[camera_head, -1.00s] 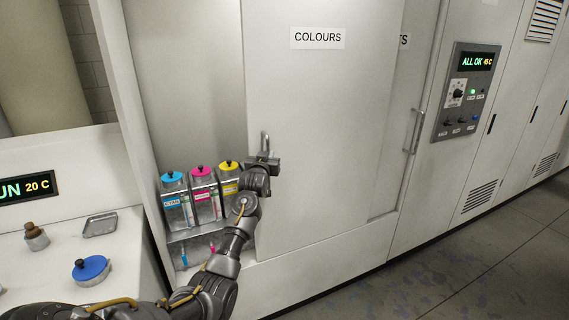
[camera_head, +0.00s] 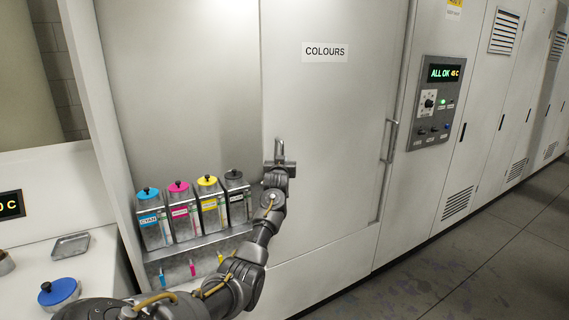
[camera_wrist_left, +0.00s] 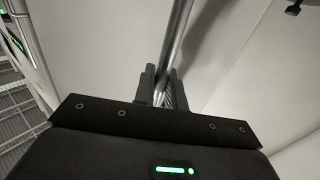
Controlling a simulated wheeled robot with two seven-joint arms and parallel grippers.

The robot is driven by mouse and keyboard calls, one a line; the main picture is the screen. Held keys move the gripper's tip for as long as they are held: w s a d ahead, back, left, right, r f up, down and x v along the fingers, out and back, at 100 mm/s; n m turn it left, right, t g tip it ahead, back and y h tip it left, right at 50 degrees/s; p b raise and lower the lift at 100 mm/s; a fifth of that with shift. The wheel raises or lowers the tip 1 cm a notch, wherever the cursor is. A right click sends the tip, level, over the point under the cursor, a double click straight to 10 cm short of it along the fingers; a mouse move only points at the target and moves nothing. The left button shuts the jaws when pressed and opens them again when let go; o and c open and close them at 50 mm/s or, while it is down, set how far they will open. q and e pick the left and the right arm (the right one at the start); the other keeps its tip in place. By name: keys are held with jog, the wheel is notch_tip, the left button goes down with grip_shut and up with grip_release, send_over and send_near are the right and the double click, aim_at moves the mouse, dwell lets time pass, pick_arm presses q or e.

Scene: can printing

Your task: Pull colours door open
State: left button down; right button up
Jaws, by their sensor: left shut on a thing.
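The colours door (camera_head: 325,120) is a white sliding panel labelled COLOURS, standing open to the right of the bay. Its metal handle (camera_head: 279,148) is upright near the door's left edge. My left gripper (camera_head: 277,166) is shut on this handle. The left wrist view shows the handle bar (camera_wrist_left: 176,45) between the two fingers (camera_wrist_left: 162,88). In the opened bay, cyan (camera_head: 150,217), magenta (camera_head: 183,211), yellow (camera_head: 212,205) and black (camera_head: 237,197) ink containers stand in a row on a metal shelf. My right gripper is not in view.
A second upright handle (camera_head: 389,140) and a control panel (camera_head: 433,103) reading ALL OK are to the right. At left, a white counter holds a blue-lidded jar (camera_head: 58,292) and a small metal tray (camera_head: 71,245). Grey floor lies at lower right.

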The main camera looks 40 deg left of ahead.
pick_arm(q)
jog(key=c, duration=1.5)
grip_release()
jog(key=shift+w+d, duration=0.1)
jog(key=shift+c, duration=0.2)
jog(key=b+v, duration=0.2)
jog(key=v, duration=0.9)
jog(key=shift+b, duration=0.35)
